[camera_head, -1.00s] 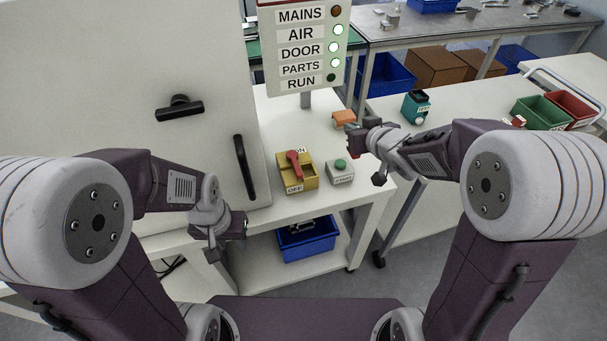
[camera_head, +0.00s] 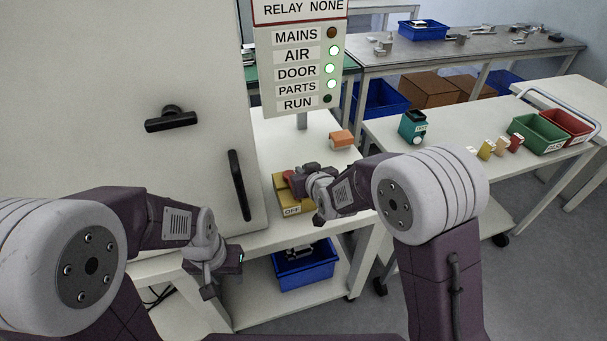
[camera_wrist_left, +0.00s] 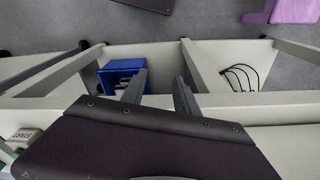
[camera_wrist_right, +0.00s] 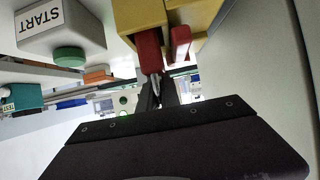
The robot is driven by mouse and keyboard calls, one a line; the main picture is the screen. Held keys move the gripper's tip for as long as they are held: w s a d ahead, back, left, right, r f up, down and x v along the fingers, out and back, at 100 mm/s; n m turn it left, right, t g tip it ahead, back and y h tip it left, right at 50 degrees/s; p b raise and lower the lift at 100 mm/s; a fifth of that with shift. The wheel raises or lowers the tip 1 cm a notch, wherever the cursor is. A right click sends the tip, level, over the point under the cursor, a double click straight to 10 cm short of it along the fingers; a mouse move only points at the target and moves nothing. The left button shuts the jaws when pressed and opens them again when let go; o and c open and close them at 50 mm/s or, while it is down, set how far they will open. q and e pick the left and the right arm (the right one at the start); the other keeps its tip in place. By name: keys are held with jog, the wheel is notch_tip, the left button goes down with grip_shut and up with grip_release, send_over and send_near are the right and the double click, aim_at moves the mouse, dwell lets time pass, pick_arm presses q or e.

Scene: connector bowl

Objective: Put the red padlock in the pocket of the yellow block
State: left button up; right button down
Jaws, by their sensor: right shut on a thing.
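The yellow block (camera_head: 279,204) with an OFF label sits on the white bench, partly hidden by my right gripper (camera_head: 296,182). In the right wrist view, that gripper (camera_wrist_right: 156,92) is shut on the red padlock (camera_wrist_right: 149,52) by its grey shackle. The padlock's red body points toward the yellow block (camera_wrist_right: 138,14) and overlaps it; I cannot tell whether it is in the pocket. The block's red lever (camera_wrist_right: 181,42) is right beside the padlock. My left gripper (camera_head: 238,261) is low in front of the bench; its fingers (camera_wrist_left: 160,88) are apart and empty.
A grey START box with a green button (camera_wrist_right: 62,30) stands beside the block. A large cabinet panel with a black handle (camera_head: 240,185) is close on the left. An orange part (camera_head: 341,139) lies behind. A blue bin (camera_head: 305,268) is on the shelf below.

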jog(key=shift+f, duration=0.2)
jog(key=shift+f, duration=0.25)
jog(key=c, duration=1.6)
grip_release()
jog(key=shift+r, duration=0.1)
jog(key=shift+o, duration=0.2)
jog(key=shift+d, duration=0.1)
